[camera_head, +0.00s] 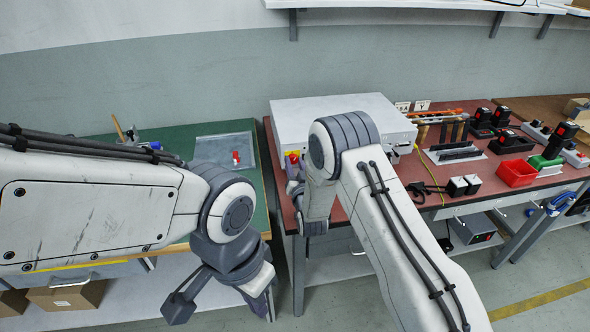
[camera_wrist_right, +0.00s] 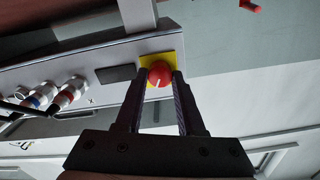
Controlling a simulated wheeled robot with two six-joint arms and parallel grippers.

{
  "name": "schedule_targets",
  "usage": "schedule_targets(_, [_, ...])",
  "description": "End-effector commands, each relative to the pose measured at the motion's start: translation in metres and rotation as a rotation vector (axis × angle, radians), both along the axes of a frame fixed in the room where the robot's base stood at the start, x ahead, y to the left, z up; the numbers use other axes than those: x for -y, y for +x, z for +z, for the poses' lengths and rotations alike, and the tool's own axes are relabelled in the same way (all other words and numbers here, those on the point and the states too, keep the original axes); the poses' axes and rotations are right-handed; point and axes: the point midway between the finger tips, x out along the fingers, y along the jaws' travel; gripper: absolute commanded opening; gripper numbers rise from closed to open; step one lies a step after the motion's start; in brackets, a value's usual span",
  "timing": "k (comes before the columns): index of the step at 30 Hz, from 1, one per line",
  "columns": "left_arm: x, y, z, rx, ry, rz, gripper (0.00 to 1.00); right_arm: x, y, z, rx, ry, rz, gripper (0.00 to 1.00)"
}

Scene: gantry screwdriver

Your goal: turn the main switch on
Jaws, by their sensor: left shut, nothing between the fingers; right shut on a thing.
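The main switch is a round red knob (camera_wrist_right: 160,72) on a yellow plate (camera_wrist_right: 147,60), on the front panel of a light grey box (camera_head: 290,113). A short white mark shows on the knob in the right wrist view. My right gripper (camera_wrist_right: 159,80) has its two fingers on either side of the knob and is shut on it. In the head view the switch (camera_head: 293,156) shows just left of my right arm, which hides much of the panel. My left gripper (camera_head: 264,296) is shut and empty, low in front of the green table, its fingertips partly hidden.
Beside the switch are a dark rectangle (camera_wrist_right: 116,73) and several round connectors (camera_wrist_right: 70,92). The red-brown table (camera_head: 405,172) carries a red bin (camera_head: 516,173) and several black chargers or tools on the right. The green table (camera_head: 175,135) is mostly clear.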

Motion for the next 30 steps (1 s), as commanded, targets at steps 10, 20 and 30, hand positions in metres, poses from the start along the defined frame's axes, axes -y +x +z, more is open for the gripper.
schedule_targets(10, [0.0,0.0,-0.034,0.0,0.0,0.0,0.0,0.001,0.0,-0.004,-0.048,0.327,-0.001,0.0])
schedule_targets(20, [0.0,0.0,-0.064,0.0,0.0,0.0,0.0,0.001,0.0,-0.004,-0.095,0.636,-0.001,0.0])
schedule_targets(30, [0.0,0.0,-0.091,0.0,0.0,0.0,0.0,0.002,0.0,-0.004,-0.138,0.906,-0.001,0.0])
